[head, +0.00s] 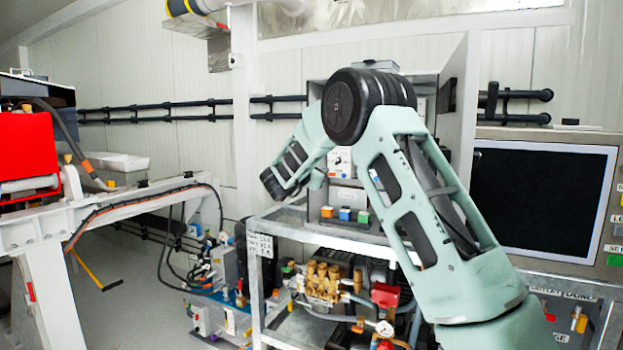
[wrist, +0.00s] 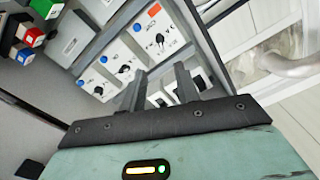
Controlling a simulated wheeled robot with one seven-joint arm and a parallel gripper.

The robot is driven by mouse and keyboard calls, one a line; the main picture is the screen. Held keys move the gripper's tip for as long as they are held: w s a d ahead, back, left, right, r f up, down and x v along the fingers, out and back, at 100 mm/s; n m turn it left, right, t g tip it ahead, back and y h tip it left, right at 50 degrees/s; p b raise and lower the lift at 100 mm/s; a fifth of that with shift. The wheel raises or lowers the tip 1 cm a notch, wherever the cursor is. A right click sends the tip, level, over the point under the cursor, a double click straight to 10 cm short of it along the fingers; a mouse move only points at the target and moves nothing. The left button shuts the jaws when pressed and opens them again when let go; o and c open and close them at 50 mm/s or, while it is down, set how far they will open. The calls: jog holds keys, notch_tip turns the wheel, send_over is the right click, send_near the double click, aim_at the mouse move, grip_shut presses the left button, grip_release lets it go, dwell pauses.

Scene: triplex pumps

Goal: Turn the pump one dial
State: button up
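White control panels with black dials show in the wrist view: an upper dial (wrist: 160,38), a middle dial (wrist: 124,70) and a lower-left dial (wrist: 98,90). Blue and orange buttons sit beside them. The labels are too small to tell which dial is pump one. One white panel with a dial (head: 341,161) also shows in the head view, partly behind my arm. My gripper (wrist: 160,82) has its two dark fingers apart with nothing visible between them. The fingers overlap the lower panels in the picture; I see no clear contact. In the head view my arm hides the fingers.
Coloured push buttons (head: 345,214) stand on a metal frame (head: 340,240) below the panels. A dark screen (head: 540,195) is at right. Brass pump parts (head: 322,282) and hoses are below. A red machine (head: 28,155) is at far left.

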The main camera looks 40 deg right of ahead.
jog(key=shift+b+v, duration=0.35)
jog(key=shift+v, duration=1.7)
